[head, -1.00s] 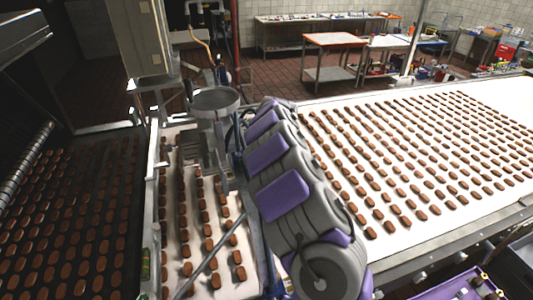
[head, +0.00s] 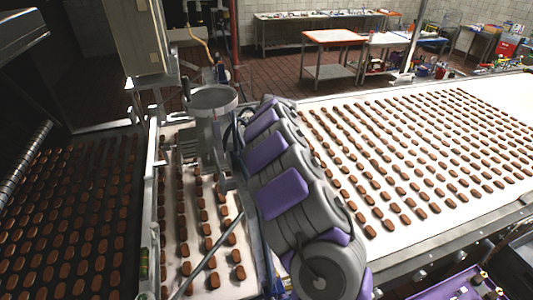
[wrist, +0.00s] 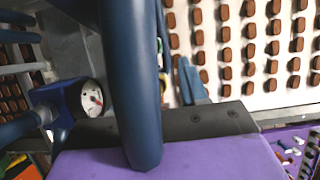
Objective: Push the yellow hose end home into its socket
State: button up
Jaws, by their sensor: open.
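A yellow hose (head: 203,44) hangs in a curve by the grey machine column at the back, in the head view. I cannot make out its end or the socket. My gripper is hidden behind my grey and purple arm in the head view. In the wrist view, the purple and black part of my gripper (wrist: 200,124) fills the bottom edge, and its fingertips do not show clearly. The jaws are open, with nothing visibly held. A thick dark blue tube (wrist: 130,80) crosses in front of it. No yellow hose shows in the wrist view.
A round metal hopper (head: 212,100) stands just left of my arm. A blue-cased gauge (wrist: 92,99) is close by in the wrist view. A white belt (head: 490,97) with rows of brown biscuits lies to the right; a dark belt is at left.

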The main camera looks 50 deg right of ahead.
jog(key=b+v, duration=0.2)
jog(key=v, duration=1.5)
jog(key=shift+a, duration=0.25)
jog(key=shift+d, duration=0.25)
